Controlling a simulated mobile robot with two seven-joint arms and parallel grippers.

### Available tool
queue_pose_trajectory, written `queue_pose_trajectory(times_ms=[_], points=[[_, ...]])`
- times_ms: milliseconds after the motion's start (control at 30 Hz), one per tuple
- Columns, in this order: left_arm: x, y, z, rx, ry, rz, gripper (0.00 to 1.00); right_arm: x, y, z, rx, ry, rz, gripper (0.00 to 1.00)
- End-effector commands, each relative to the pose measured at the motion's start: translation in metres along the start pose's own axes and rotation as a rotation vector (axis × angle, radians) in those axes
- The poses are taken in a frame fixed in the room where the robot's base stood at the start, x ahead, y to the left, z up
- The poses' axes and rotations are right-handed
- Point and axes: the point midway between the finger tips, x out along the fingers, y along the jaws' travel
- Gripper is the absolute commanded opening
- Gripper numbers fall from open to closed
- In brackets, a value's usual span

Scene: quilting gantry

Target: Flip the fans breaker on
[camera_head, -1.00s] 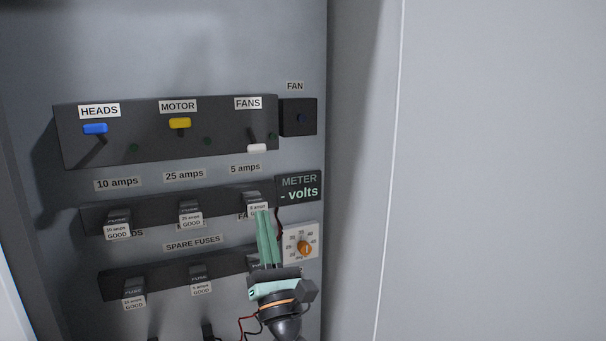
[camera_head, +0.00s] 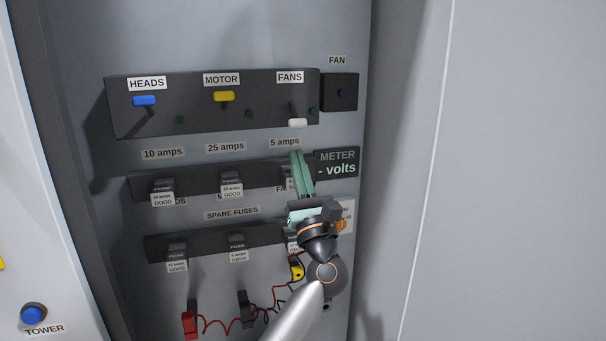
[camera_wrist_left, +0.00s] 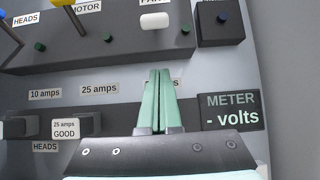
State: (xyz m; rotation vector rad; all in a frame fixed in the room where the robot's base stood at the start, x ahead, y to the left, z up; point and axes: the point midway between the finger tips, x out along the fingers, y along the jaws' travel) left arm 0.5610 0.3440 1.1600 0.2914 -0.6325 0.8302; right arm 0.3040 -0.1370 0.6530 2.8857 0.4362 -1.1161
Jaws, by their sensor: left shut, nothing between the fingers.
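The fans breaker is a lever with a white handle (camera_head: 297,123) under the FANS label (camera_head: 289,77). Its handle hangs low, while the blue HEADS handle (camera_head: 144,100) and yellow MOTOR handle (camera_head: 224,96) sit high. My left gripper (camera_head: 296,153) has green fingers, shut and empty. Its tips are just below the white handle, over the 5 amps label (camera_head: 285,142), with a gap between. In the left wrist view the fingertips (camera_wrist_left: 160,72) point up toward the white handle (camera_wrist_left: 156,21). My right gripper is out of view.
The fuse row (camera_head: 205,182) and spare fuse row (camera_head: 205,244) lie below the breakers. The METER display (camera_head: 337,163) is right of the fingers. A red probe (camera_head: 189,322) and wires hang below. The cabinet side wall (camera_head: 400,170) is at the right.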

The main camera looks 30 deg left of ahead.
Motion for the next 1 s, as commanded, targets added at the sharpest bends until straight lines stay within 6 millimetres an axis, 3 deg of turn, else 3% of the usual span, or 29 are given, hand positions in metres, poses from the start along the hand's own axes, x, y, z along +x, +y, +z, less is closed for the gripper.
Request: queue_pose_trajectory(times_ms=[33,200,300,500,1000], points=[[0.014,0.000,0.003,0.002,-0.004,0.002,0.00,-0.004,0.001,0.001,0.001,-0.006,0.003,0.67],[0.045,0.001,0.004,0.000,-0.002,0.001,0.00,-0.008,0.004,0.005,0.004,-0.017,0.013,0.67],[0.036,0.000,0.021,-0.003,0.000,-0.002,0.00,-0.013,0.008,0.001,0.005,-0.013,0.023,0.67],[0.028,0.000,0.036,0.000,0.000,-0.001,0.00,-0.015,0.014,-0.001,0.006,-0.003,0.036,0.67],[0.028,0.001,0.038,0.000,0.004,0.000,0.00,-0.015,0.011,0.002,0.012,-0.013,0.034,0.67]])
